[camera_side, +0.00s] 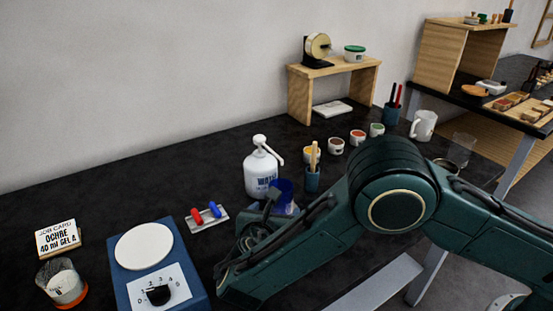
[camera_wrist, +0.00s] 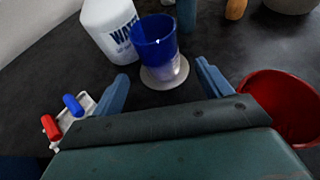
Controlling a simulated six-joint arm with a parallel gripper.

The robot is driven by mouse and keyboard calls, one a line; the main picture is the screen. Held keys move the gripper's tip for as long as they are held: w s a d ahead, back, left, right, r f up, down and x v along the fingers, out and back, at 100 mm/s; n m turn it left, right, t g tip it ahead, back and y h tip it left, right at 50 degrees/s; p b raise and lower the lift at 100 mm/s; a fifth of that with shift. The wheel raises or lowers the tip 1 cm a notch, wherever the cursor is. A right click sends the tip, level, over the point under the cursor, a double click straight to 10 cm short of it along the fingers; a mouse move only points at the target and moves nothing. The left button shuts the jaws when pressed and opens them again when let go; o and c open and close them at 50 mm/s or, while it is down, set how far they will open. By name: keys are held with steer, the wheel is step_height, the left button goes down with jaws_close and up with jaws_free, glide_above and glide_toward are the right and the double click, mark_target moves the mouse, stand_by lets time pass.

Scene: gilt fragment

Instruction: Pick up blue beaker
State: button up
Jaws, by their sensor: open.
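The blue beaker (camera_wrist: 154,38) stands upright on a pale round base or coaster (camera_wrist: 165,78) in the wrist view. Its upper part is deep blue and its lower part is clear. My gripper (camera_wrist: 160,78) is open, with one blue finger to the left and one to the right of the beaker's line. The beaker is ahead of the fingers, and I see no contact. In the side view the beaker (camera_side: 283,190) shows just behind my gripper, partly hidden by it.
A white bottle marked WATE (camera_wrist: 110,28) stands close on the beaker's left. A red bowl (camera_wrist: 285,105) is near my right finger. A small tray with a red and a blue piece (camera_wrist: 75,112) lies left. A blue hotplate-like device (camera_side: 155,265) stands at the front left.

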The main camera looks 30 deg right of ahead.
mark_target(279, 203)
steer(key=shift+x, duration=1.15)
steer(key=shift+x, duration=2.75)
steer(key=c, duration=1.2)
steer(key=shift+r, duration=0.3)
